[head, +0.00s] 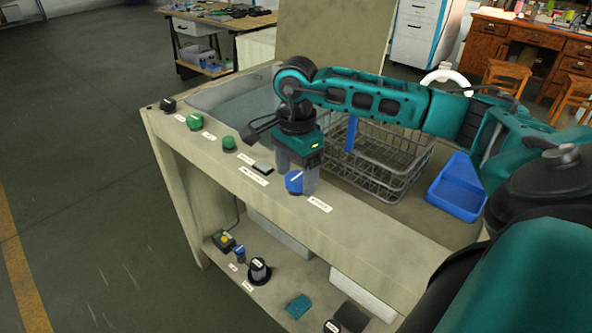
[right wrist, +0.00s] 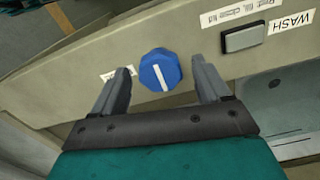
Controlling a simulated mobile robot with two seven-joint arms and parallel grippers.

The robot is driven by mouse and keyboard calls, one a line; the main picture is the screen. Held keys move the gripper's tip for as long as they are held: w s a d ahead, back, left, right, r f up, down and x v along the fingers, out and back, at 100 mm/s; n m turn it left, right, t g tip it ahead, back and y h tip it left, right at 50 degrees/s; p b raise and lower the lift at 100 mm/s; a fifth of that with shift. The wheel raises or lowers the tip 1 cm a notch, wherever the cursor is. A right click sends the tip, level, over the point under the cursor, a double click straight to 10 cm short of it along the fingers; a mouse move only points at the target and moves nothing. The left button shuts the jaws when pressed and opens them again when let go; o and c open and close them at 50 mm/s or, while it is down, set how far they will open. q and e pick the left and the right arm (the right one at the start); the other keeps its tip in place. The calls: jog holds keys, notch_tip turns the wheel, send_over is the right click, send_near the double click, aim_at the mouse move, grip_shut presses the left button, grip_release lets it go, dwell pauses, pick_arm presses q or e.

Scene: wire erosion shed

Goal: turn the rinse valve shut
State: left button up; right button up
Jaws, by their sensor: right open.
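A blue faceted knob (head: 294,182) sits on the front ledge of the bench, with a white label (head: 320,205) to its right, too small to read here. I take this knob to be the rinse valve. In the right wrist view the knob (right wrist: 160,70) shows a white pointer line, nearly upright in the picture and slightly tilted. My right gripper (head: 298,185) points down at the ledge, open, with one finger on either side of the knob. In the right wrist view gaps show between the knob and both fingers (right wrist: 161,74). My left gripper is out of view.
Green knobs (head: 195,121) and a flat push button (head: 262,166) sit farther left along the ledge; the button (right wrist: 244,37) is labelled WASH. A wire basket (head: 385,165) and a blue tray (head: 458,188) stand behind. A lower shelf holds a black knob (head: 259,271) and other controls.

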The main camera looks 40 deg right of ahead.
jog(key=c, duration=1)
jog(key=shift+c, duration=0.2)
